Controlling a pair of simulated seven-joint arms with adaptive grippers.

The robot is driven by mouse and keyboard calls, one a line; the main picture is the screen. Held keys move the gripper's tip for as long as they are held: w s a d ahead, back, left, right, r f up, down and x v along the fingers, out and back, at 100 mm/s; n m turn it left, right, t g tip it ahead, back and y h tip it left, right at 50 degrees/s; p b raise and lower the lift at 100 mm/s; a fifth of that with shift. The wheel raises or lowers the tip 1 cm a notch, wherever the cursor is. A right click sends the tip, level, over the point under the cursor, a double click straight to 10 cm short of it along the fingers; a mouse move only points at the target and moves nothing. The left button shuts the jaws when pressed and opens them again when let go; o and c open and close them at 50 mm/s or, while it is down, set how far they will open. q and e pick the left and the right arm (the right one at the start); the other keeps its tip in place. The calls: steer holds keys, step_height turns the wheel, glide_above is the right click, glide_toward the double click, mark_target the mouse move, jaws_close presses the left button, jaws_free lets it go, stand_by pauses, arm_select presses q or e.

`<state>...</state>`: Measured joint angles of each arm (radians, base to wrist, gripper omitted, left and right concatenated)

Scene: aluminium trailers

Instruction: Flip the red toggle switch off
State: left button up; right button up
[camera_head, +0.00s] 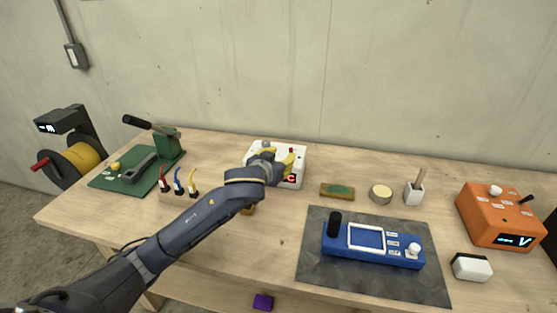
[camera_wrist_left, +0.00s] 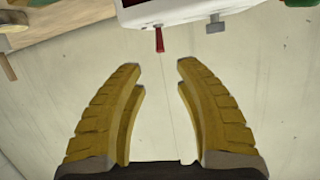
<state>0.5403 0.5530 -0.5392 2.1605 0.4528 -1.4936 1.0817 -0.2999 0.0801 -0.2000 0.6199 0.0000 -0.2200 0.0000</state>
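A white box (camera_head: 298,154) stands near the back of the table, partly hidden by my left gripper; it also shows at the top of the left wrist view (camera_wrist_left: 182,11). Its red toggle switch (camera_wrist_left: 160,39) sticks out from the box in the left wrist view. A small bit of red shows behind the fingers in the head view (camera_head: 291,150). My left gripper (camera_head: 282,158) is at the box with yellow fingers apart. In the left wrist view the empty fingers (camera_wrist_left: 159,68) are open, with the toggle just beyond the gap between their tips. My right gripper is not in view.
A grey knob (camera_wrist_left: 215,22) sits beside the toggle. Colored plugs (camera_head: 178,190) and a green press (camera_head: 167,146) are to the left. A blue device (camera_head: 372,262), an orange box (camera_head: 490,217) and small items are to the right. The wall is close behind the table.

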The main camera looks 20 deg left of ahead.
arm_select(q)
steer(key=shift+v, duration=0.85)
